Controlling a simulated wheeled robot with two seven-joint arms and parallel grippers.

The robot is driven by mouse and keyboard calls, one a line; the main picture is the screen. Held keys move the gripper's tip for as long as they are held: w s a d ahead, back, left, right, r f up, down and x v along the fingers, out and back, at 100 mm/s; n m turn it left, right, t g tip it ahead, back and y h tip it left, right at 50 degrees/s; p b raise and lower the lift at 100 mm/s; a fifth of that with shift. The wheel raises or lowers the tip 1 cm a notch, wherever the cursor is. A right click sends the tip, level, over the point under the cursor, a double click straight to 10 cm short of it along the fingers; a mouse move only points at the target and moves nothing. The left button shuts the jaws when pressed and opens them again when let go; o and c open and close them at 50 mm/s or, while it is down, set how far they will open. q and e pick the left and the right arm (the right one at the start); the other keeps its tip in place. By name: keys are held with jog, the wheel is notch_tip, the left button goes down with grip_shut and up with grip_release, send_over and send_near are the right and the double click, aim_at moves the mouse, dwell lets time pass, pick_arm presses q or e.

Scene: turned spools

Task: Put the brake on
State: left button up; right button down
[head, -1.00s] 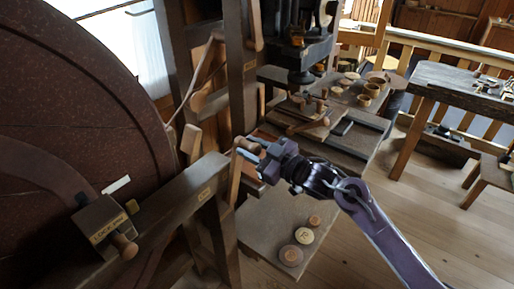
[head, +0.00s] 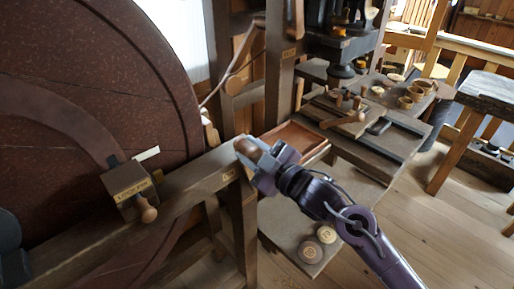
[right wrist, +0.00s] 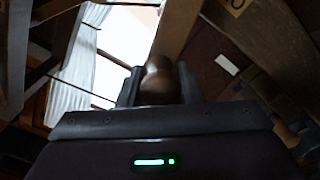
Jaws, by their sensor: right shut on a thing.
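The brake lever is a wooden handle with a rounded brown knob (head: 249,149), at the right end of the heavy beam beside the big dark red wheel (head: 120,75). My right gripper (head: 262,160) is shut on this knob, its arm coming from the lower right. In the right wrist view the knob (right wrist: 158,82) sits between the two dark fingers, with the pale wooden shaft (right wrist: 178,30) running up from it. Much of the lever is hidden by the gripper and beam in the head view.
A box labelled LOCK (head: 128,187) with a wooden knob (head: 147,212) stands by the wheel. The wooden beam (head: 185,190) runs just left of my gripper. Round discs (head: 311,252) lie on a low board. A bench with bowls stands behind right; floor shows at lower right.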

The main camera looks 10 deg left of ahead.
jog(key=shift+s+a+f, duration=0.15)
jog(key=shift+f, duration=0.15)
jog(key=c, duration=1.4)
grip_release()
jog(key=o, duration=0.4)
jog(key=shift+c, duration=0.2)
jog(key=shift+r, duration=0.1)
jog(key=shift+s+d, duration=0.1)
jog(key=shift+d, duration=0.25)
jog(key=b+v, duration=0.1)
jog(key=v, duration=0.6)
jog(key=shift+s+b, duration=0.1)
jog(key=shift+b, duration=0.25)
jog(key=shift+a, duration=0.1)
